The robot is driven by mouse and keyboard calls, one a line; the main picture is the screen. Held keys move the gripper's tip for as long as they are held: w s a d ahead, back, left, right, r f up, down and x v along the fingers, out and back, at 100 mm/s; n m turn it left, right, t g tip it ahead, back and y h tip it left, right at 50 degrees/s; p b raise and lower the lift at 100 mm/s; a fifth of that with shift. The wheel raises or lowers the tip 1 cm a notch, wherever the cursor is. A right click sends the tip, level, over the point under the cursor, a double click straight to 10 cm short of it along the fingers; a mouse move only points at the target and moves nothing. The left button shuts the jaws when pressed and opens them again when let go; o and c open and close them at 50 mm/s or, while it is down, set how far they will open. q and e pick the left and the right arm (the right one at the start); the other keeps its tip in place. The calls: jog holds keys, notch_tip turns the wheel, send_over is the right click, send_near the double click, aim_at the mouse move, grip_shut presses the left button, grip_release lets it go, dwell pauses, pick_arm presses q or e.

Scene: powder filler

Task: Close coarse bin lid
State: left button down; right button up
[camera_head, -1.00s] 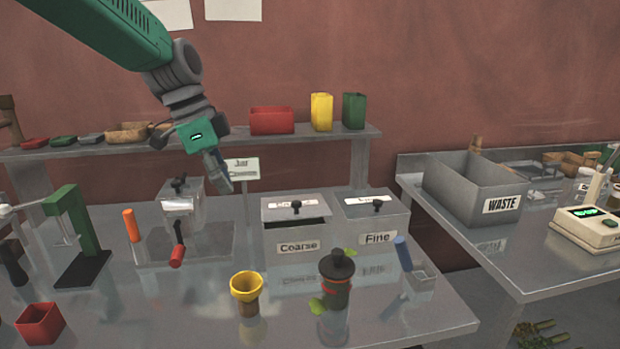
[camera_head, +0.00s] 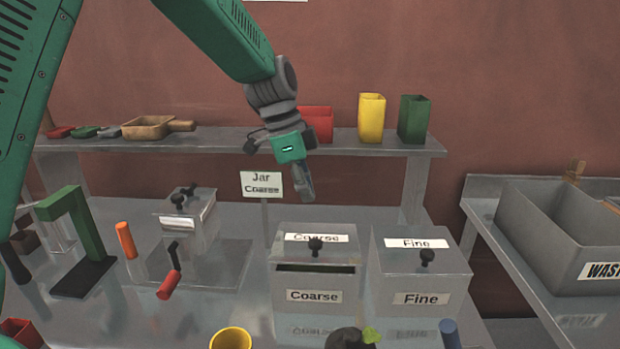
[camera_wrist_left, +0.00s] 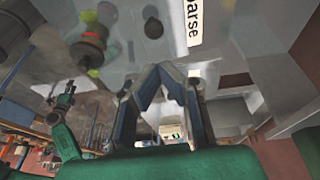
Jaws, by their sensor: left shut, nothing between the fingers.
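The coarse bin (camera_head: 314,295) is a grey metal box with a "Coarse" label on its front, in the middle of the head view. Its lid (camera_head: 290,249) has a black knob (camera_head: 315,245), and a dark gap shows below the lid's front edge. The knob also shows in the left wrist view (camera_wrist_left: 153,28). My left gripper (camera_head: 306,192) is shut and empty, pointing down above the bin's back edge, apart from the knob. In the left wrist view its fingertips (camera_wrist_left: 166,72) meet. A small green arm (camera_wrist_left: 65,130) there may be my right one; its jaws are unclear.
The fine bin (camera_head: 420,275) stands close on the right. A "Jar Coarse" sign (camera_head: 261,184) stands behind left. A shelf (camera_head: 240,145) with red, yellow and green containers is behind the gripper. A yellow cup (camera_head: 231,339) and dark-topped figure (camera_head: 345,339) stand in front.

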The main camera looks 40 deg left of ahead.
pick_arm(q)
send_over(313, 243)
jog(key=w+a, duration=0.2)
notch_tip(313, 243, down, 4)
jog(key=f, duration=0.1)
jog(key=d+f, duration=0.1)
jog(key=f, duration=0.1)
jog(key=shift+s+d+f+p, duration=0.15)
jog(key=shift+s+f+p, duration=0.2)
jog(key=shift+s+p, duration=0.05)
jog(key=shift+d+f, duration=0.25)
jog(key=shift+f, duration=0.05)
jog(key=shift+d+f, duration=0.2)
jog(key=shift+a, duration=0.35)
jog(key=shift+s+a+f, duration=0.1)
jog(key=shift+f, duration=0.15)
jog(key=shift+s+f, duration=0.25)
jog(key=shift+f, duration=0.45)
jog(key=shift+s+d+f, duration=0.2)
jog(key=shift+d, duration=0.1)
pick_arm(e)
jog(key=shift+w+a+r, duration=0.1)
jog(key=shift+a+r, duration=0.2)
jog(key=shift+r, duration=0.15)
